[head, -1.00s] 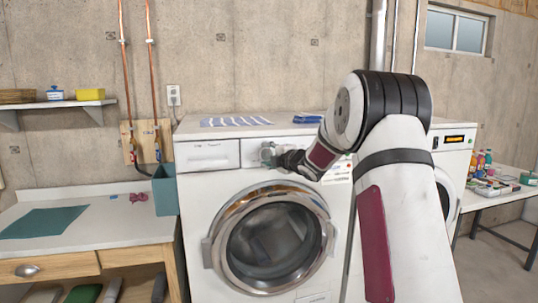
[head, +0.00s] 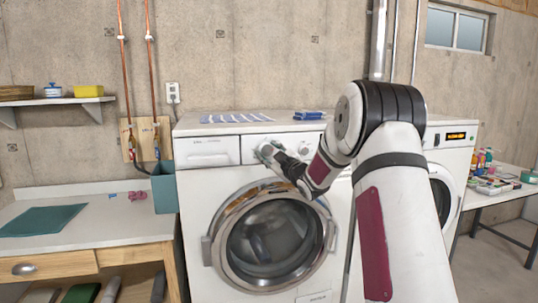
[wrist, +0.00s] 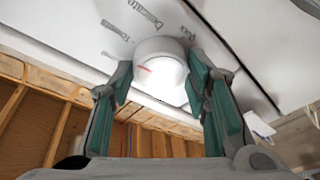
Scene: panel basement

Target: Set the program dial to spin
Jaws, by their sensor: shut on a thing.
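The white program dial (wrist: 160,72) sticks out from the white front panel of the washing machine (head: 190,225). A red pointer line on its face points to the left in the wrist view. The labels around it seem to read "Towels", "Delicate" and "Quick"; I see no legible "spin" label. My gripper (wrist: 162,88) is shut on the dial, one green-padded finger on each side of it. In the head view my gripper (head: 266,152) is at the upper front of the washer, and the dial is mostly hidden behind the fingers.
A second knob (head: 303,148) sits right of my gripper. The round door (head: 268,243) is below. A striped cloth (head: 236,118) and a blue stack (head: 309,115) lie on top. A second machine (head: 452,160) stands at right, a workbench (head: 100,230) at left.

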